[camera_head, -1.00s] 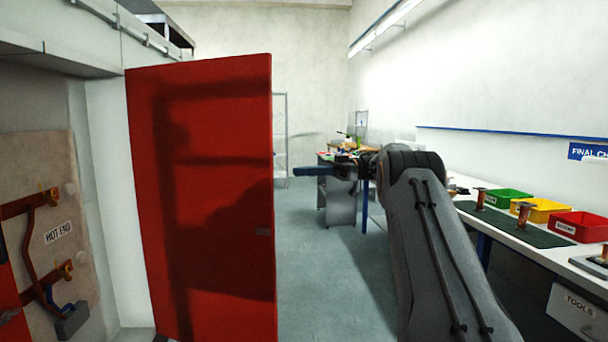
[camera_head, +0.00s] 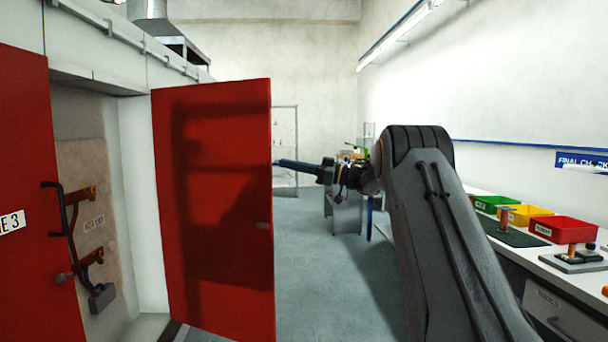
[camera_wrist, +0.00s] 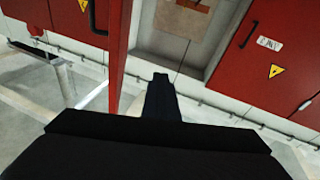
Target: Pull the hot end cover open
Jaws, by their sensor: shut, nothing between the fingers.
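A red cover door (camera_head: 210,200) stands swung open in the head view, with a small latch near its right edge. Behind it, the recess holds a beige panel (camera_head: 92,170) with a label, two copper-coloured terminals and a hanging grey block. In the wrist view the door (camera_wrist: 118,45) shows nearly edge-on, left of the fingers, and the beige panel (camera_wrist: 182,20) is at the top. My gripper (camera_head: 278,162) is shut and empty, at the door's right edge in the head view; I cannot tell if it touches. Its dark fingers also show in the wrist view (camera_wrist: 160,82).
Another red door (camera_head: 25,180) with a dark handle is at the left. A workbench (camera_head: 520,262) with green, yellow and red bins runs along the right. Grey floor (camera_head: 330,290) lies open between the door and my arm.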

